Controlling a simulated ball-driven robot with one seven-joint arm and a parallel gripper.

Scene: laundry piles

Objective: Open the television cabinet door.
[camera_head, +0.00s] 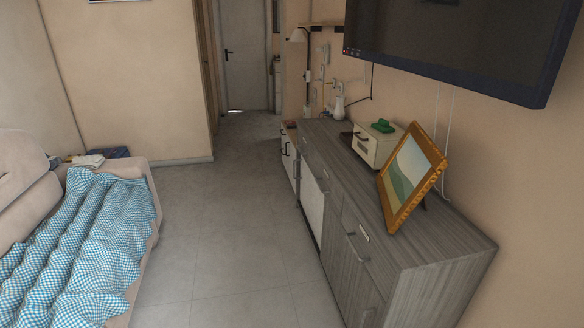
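The television cabinet (450,250) is a long, grey wood-grain unit along the right wall, below the wall-mounted television (450,40). Its front faces left, toward the open floor. A near grey front panel (355,250) has metal handles and looks shut. A white panel (312,208) sits farther along the front and also looks shut. Another pale unit (289,155) with dark handles stands at the far end. The cabinet's lower near front is cut off by the bottom edge. My gripper is not in view.
A framed picture (412,178), a cream box (377,145) with a green telephone-like object (384,126), and a white vase (339,107) stand on the cabinet. A sofa with a blue checked blanket (85,240) is at left. The tiled floor (225,235) between is clear toward a door (243,60).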

